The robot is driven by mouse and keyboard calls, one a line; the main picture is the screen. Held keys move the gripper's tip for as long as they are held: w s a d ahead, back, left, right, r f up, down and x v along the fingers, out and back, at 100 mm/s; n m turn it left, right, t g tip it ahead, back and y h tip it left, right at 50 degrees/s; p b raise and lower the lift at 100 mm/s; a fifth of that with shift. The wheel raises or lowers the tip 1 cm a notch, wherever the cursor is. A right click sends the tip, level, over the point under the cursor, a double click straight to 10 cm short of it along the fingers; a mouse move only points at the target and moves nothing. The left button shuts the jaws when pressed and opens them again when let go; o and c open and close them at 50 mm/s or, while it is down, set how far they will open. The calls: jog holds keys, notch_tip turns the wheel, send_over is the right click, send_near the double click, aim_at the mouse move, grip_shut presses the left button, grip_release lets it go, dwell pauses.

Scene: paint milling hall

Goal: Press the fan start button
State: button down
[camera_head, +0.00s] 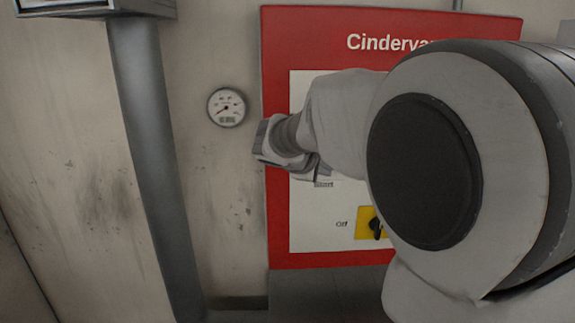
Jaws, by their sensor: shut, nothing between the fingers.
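A red control panel (280,225) with a white face is on the wall, its heading starting "Cinderva" before my arm covers the rest. No fan start button shows; much of the white face is hidden behind my arm. My gripper (279,150) is in front of the panel's left edge, over the red border and the white face. It is shut and holds nothing. Its fingertips are hard to make out, and I cannot tell whether it touches the panel.
Below my gripper is a small, partly covered label. Lower, a black rotary switch (376,226) on a yellow plate stands beside an "Off" label. A round gauge (226,107) is on the wall to the left. A grey vertical post (150,150) stands further left.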

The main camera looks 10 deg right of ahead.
jog(key=shift+w+d, duration=0.1)
jog(key=shift+w, duration=0.55)
dwell(0.7)
jog(key=shift+s, duration=0.1)
jog(key=shift+s+b, duration=0.5)
jog(key=shift+s, duration=0.25)
jog(key=shift+s+a+b, duration=0.2)
jog(key=shift+s+b, duration=0.15)
jog(key=shift+s, duration=0.45)
jog(key=shift+s+a+b, duration=0.25)
jog(key=shift+s+b, duration=0.1)
jog(key=shift+s, duration=0.5)
jog(key=shift+s+a+b, duration=0.2)
jog(key=shift+s+b, duration=0.15)
jog(key=shift+s, duration=0.45)
